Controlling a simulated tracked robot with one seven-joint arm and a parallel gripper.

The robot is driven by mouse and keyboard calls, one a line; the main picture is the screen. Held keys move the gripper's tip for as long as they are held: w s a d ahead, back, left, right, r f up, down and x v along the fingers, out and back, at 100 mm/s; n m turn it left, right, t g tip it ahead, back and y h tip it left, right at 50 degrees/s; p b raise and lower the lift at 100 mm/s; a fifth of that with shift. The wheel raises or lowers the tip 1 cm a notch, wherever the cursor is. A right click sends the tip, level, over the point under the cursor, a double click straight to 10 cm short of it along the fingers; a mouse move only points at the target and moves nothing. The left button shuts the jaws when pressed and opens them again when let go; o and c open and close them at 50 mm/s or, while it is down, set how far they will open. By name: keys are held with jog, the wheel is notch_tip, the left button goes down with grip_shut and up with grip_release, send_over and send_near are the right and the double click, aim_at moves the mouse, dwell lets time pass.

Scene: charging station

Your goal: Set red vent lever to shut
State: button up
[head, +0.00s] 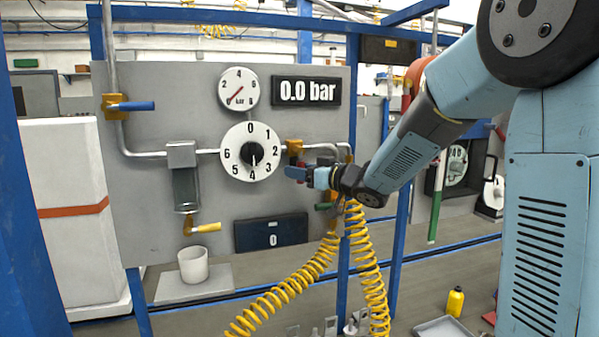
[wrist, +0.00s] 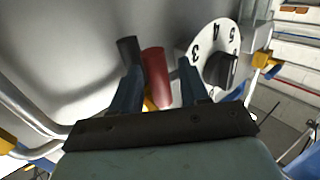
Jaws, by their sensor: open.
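The red vent lever (wrist: 157,78) shows in the wrist view as a short red cylinder on a yellow mount, standing out from the grey panel. My gripper (wrist: 159,68) is open, with one blue finger on each side of the lever. I cannot tell whether either finger touches it. A dark cylinder (wrist: 128,50) shows close to the left finger. In the head view my gripper (head: 297,173) is in front of the panel, just right of the numbered dial. The lever is largely hidden there near a yellow-orange valve (head: 294,147).
The grey panel (head: 120,220) carries the numbered dial (head: 236,165), a round gauge (head: 230,98), a 0.0 bar display (head: 306,92), a blue-handled valve (head: 135,106) and a yellow lever (head: 207,228). Yellow coiled hoses (head: 370,270) hang below my gripper. A blue post (head: 343,290) stands nearby.

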grip_shut()
dwell(0.4)
